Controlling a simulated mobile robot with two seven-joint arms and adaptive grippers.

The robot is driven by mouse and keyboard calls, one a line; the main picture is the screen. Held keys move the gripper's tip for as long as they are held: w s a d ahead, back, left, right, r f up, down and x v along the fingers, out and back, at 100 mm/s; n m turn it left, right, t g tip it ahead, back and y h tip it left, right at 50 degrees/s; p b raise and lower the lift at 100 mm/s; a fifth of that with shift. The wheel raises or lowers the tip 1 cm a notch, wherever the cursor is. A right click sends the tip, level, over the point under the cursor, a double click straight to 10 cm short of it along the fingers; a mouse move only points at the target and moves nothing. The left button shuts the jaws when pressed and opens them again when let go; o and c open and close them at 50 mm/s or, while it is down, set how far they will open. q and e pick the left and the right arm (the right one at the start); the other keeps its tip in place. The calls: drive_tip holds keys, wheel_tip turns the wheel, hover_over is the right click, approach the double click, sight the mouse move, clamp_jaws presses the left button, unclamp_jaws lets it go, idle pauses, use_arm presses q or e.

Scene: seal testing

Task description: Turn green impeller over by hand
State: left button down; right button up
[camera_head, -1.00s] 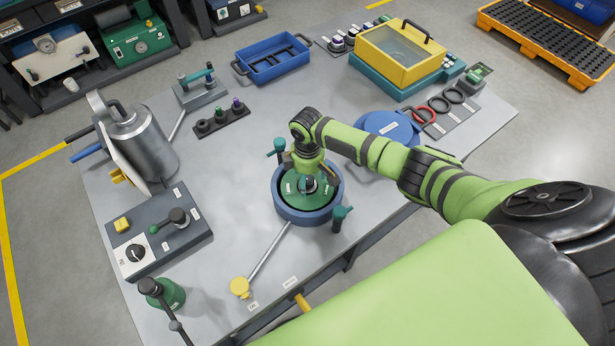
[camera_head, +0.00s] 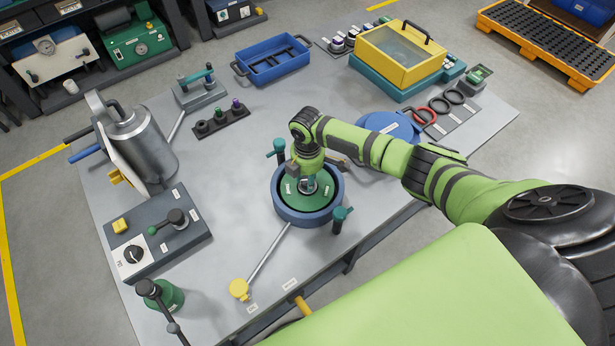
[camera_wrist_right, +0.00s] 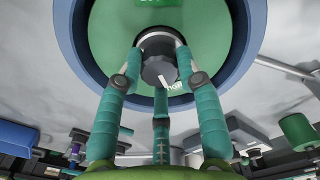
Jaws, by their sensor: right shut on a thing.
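The green impeller (camera_head: 304,204) lies inside a round blue ring-shaped housing (camera_head: 283,212) near the front middle of the table. A dark hub knob stands at its centre, and it shows close up in the right wrist view (camera_wrist_right: 157,66). My right gripper (camera_head: 310,183) is above the impeller, pointing down. In the right wrist view its teal fingers (camera_wrist_right: 160,72) close around the hub knob from several sides. Part of the impeller is hidden under the gripper in the head view. My left gripper is not in view.
Teal clamp handles (camera_head: 341,217) stand at the housing's rim. A lever with a yellow end (camera_head: 239,288) lies in front. A grey control block (camera_head: 155,230) and a metal canister (camera_head: 146,145) stand left; a blue lid (camera_head: 392,127) lies right. Bare table lies left of the housing.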

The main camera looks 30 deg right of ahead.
drive_tip(key=shift+s+r+m+p, duration=0.1)
drive_tip(key=shift+r+m+p, duration=0.05)
drive_tip(key=shift+m+p, duration=0.55)
drive_tip(key=shift+m, duration=0.8)
drive_tip(key=shift+f+m, duration=0.25)
drive_tip(key=shift+m, duration=0.55)
drive_tip(key=m, duration=0.6)
drive_tip(key=shift+a+m, duration=0.1)
drive_tip(key=shift+m, duration=0.3)
drive_tip(key=m, duration=0.4)
drive_tip(key=shift+m, duration=0.3)
drive_tip(key=o, duration=1.4)
drive_tip(key=shift+c, duration=0.2)
